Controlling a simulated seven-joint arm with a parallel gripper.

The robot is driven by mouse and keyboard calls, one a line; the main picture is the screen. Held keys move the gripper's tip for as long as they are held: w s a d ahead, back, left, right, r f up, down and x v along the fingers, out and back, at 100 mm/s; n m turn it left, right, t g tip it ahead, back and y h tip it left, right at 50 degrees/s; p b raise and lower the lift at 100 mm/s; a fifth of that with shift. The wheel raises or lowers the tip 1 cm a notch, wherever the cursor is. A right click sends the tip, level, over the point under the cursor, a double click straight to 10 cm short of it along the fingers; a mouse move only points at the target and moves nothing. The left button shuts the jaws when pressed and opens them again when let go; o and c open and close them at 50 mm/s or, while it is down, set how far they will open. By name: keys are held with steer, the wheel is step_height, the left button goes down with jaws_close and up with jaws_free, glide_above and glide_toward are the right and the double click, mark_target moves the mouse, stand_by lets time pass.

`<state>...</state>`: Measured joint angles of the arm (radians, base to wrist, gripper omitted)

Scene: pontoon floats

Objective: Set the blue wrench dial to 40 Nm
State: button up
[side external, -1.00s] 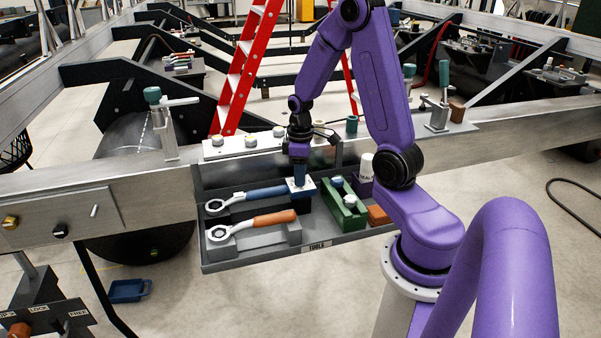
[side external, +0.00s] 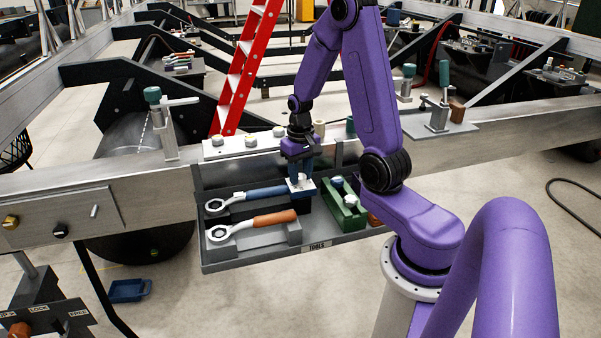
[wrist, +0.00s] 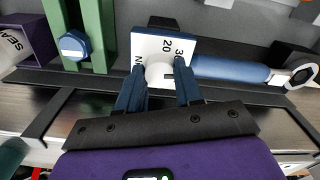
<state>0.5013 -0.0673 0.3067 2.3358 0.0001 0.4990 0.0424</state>
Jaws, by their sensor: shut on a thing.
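The blue wrench (side external: 264,193) lies in the tool tray, its ring head to the left and its dial end to the right. At that end is a white scale plate on a blue block (side external: 303,192). A white dial knob (wrist: 159,73) stands on the plate. The wrist view shows "20" on the scale plate (wrist: 172,45), with part of another number and an "N" beside it; the rest is hidden. My gripper (wrist: 158,80) is shut on the dial knob, one blue finger on each side. In the side view my gripper (side external: 301,176) points down over the block.
An orange-handled wrench (side external: 272,218) lies in front, close by. The tray (side external: 290,254) has a raised back wall. A white strip with bolts (side external: 240,145) lies behind it.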

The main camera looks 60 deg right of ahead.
mark_target(301, 176)
steer(key=shift+m, duration=0.7)
steer(key=o, duration=1)
steer(key=shift+o, duration=0.2)
step_height(301, 176, up, 18)
steer(key=shift+f, duration=0.25)
steer(key=a+f+n, duration=0.2)
steer(key=a+n, duration=0.4)
steer(key=a, duration=0.4)
steer(key=s+a+f+n, duration=0.2)
steer(key=s+a+n, duration=0.4)
steer(key=s, duration=0.3)
steer(key=s+a+f+n, duration=0.3)
steer(key=s+a+n, duration=0.4)
steer(key=s, duration=0.3)
steer(key=shift+s, duration=0.25)
